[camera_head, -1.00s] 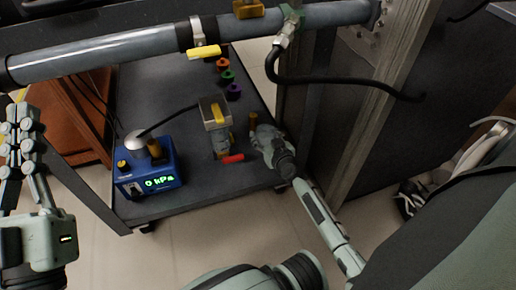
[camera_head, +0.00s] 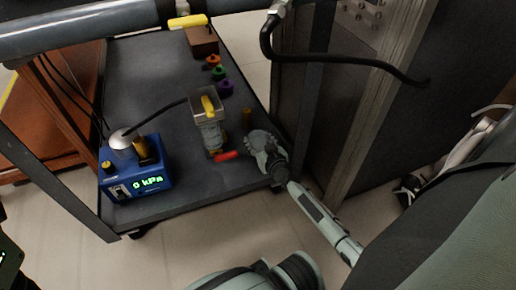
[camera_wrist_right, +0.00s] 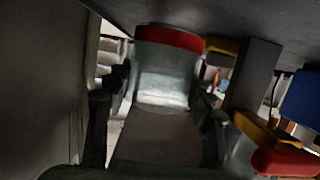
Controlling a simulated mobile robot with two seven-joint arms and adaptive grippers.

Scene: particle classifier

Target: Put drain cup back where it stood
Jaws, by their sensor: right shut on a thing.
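In the right wrist view a clear cup with a red rim (camera_wrist_right: 168,70), which looks like the drain cup, sits between the dark fingers of my right gripper (camera_wrist_right: 160,112). The gripper is shut on it. In the head view my right gripper (camera_head: 263,147) is over the cart's right front edge, to the right of the clear filter housing (camera_head: 210,132). The cup cannot be made out there, hidden by the gripper. The red-handled valve (camera_head: 227,155) is at the housing's base, left of the gripper. My left gripper's fingers are outside the view.
A metal frame post (camera_head: 370,120) stands close on the right. The cart's front middle is clear.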

